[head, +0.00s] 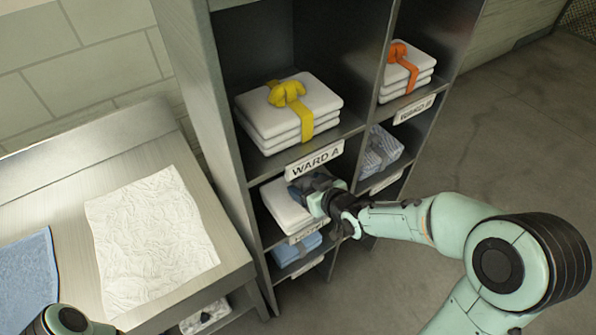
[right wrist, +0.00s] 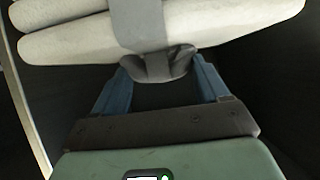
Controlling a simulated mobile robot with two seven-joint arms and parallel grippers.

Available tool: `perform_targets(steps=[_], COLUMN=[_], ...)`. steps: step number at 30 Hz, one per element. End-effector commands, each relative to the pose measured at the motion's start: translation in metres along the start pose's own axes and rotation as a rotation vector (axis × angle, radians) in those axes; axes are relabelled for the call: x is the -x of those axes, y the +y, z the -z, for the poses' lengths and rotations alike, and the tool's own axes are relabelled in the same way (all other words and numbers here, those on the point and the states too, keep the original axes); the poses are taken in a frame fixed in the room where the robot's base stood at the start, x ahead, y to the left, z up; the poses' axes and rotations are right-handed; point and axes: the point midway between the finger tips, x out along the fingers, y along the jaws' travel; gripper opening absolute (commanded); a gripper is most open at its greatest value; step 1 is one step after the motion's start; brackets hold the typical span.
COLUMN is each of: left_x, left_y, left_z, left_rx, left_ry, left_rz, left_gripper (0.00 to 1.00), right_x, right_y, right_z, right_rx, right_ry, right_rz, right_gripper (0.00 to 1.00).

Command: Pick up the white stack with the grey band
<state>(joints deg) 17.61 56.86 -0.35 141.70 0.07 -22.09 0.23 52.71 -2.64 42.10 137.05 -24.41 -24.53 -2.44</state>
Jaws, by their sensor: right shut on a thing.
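The white stack with the grey band (head: 284,207) sits in the middle-left compartment of the shelf, under the Ward A label. It fills the top of the right wrist view (right wrist: 80,38), with the grey band (right wrist: 140,22) running down its middle to a grey knot. My right gripper (head: 318,187) reaches into the compartment from the right. In the right wrist view its blue fingers stand on either side of the knot and are shut on it. The gripper hides part of the stack in the head view. My left gripper is out of view.
A white stack with a yellow band (head: 262,122) lies above, one with an orange band (head: 405,72) at upper right. Striped cloth (head: 381,150) and a blue bundle (head: 297,248) occupy nearby compartments. A table (head: 65,185) with white cloth (head: 150,238) stands left.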

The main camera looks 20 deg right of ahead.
Motion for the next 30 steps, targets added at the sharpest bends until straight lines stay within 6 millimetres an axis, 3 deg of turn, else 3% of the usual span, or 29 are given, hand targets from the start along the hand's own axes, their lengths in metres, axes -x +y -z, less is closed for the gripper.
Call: perform_targets(steps=[1, 3, 9, 15, 30], left_x=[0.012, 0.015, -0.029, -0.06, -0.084], left_y=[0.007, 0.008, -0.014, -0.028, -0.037], left_z=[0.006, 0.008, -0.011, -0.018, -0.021], left_rx=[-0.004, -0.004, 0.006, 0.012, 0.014], left_ry=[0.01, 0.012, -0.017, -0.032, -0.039], left_rz=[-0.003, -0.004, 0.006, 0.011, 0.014], left_gripper=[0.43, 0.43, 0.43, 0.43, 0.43], right_x=[0.015, 0.032, 0.063, 0.09, 0.12], right_y=[0.001, -0.001, -0.002, -0.002, -0.001], right_z=[0.004, -0.007, -0.038, -0.05, -0.062], right_rx=[0.009, 0.009, 0.015, 0.012, 0.004], right_ry=[0.01, 0.013, 0.013, 0.015, 0.01], right_rz=[-0.005, -0.002, 0.001, 0.004, 0.002], right_gripper=[0.0, 0.0, 0.0, 0.0, 0.0])
